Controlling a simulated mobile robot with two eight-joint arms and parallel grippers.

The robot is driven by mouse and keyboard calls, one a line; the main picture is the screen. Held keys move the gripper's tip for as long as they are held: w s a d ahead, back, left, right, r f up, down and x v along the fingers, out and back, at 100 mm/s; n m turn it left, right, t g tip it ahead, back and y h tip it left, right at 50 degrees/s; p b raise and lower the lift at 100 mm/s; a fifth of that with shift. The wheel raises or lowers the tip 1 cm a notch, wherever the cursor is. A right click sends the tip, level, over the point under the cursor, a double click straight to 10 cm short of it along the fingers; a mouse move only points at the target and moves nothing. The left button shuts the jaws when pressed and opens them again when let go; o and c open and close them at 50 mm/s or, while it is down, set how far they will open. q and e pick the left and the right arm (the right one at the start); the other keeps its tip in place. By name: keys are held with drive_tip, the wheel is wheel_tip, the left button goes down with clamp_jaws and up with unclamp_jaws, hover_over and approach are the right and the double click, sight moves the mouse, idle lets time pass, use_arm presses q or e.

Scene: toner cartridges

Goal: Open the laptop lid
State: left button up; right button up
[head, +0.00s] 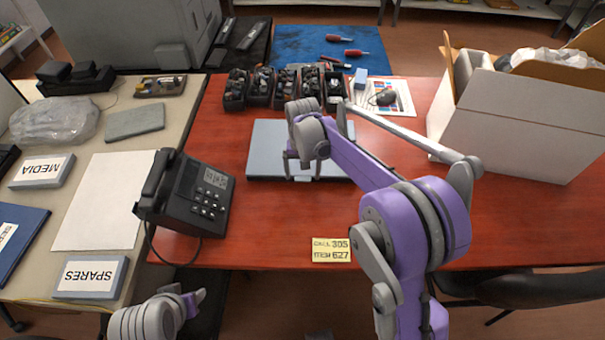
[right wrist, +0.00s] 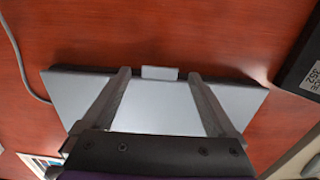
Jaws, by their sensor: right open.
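The laptop (head: 262,152) is a flat grey slab with its lid closed, lying on the red-brown desk. It also shows in the right wrist view (right wrist: 160,105), with a small lighter tab (right wrist: 160,72) at the middle of its edge. My right gripper (head: 303,174) is over the laptop's near edge, open and empty. In the right wrist view its two fingers (right wrist: 160,74) are spread on either side of the tab. I cannot tell whether they touch the laptop. My left gripper (head: 190,300) is at the lower left, away from the laptop; its jaw state is unclear.
A black phone (head: 200,193) stands left of the laptop. Several small black bins (head: 260,88) line the desk behind it. A white open box (head: 510,125) is at the right. A yellow note (head: 331,250) lies near the front edge.

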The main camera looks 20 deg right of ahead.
drive_tip(key=shift+f, duration=0.45)
drive_tip(key=shift+c, duration=0.3)
clamp_jaws()
